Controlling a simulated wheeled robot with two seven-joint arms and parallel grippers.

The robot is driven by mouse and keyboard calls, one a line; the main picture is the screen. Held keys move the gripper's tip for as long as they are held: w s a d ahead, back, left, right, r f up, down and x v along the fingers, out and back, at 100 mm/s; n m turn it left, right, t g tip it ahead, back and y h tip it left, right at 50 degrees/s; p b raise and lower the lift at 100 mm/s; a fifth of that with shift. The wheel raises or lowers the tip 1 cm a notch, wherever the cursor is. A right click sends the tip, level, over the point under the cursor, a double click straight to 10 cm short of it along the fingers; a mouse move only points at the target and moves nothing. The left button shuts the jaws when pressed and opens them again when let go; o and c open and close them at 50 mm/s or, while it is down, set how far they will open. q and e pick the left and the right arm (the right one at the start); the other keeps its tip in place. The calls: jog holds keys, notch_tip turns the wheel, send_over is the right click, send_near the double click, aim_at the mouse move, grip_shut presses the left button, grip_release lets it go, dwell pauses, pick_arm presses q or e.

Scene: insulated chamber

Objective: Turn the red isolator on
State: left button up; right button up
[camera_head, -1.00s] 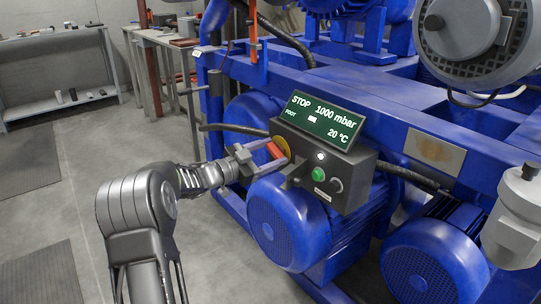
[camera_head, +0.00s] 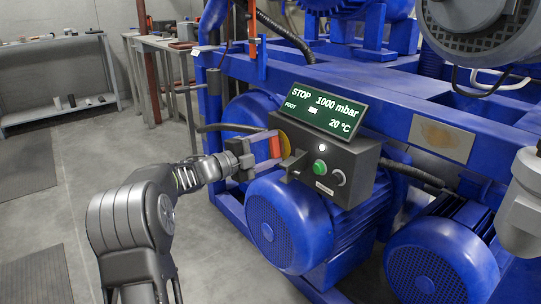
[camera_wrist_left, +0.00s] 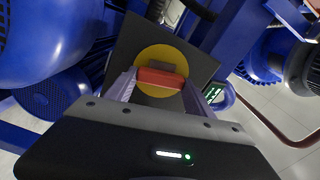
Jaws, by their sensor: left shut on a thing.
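The red isolator handle (camera_head: 275,147) sits on a round yellow plate (camera_head: 285,146) on the left side of the dark control box (camera_head: 345,165). My left gripper (camera_head: 268,148) reaches it from the left and is shut on the red handle. In the left wrist view, the red handle (camera_wrist_left: 160,78) lies between the two fingers of my gripper (camera_wrist_left: 158,88), in front of the yellow disc (camera_wrist_left: 160,58). In that view the handle lies across the picture, nearly level. My right gripper is in neither view.
The box carries a green button (camera_head: 319,167), a knob and a lit white lamp. Its display (camera_head: 323,108) reads STOP, 1000 mbar, 20 °C. Blue motors (camera_head: 288,222) and a blue frame (camera_head: 400,90) crowd around the box. Open grey floor (camera_head: 100,180) lies at left.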

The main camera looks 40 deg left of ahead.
pick_arm(q)
jog(key=shift+f+m+b, duration=0.15)
jog(key=shift+m+b, duration=0.65)
jog(key=shift+m, duration=0.5)
jog(key=o, duration=1.4)
jog(key=shift+s, duration=0.1)
jog(key=p+v, duration=0.2)
jog(key=v, duration=0.5)
jog(key=shift+s+a, duration=0.1)
jog(key=shift+s, duration=0.2)
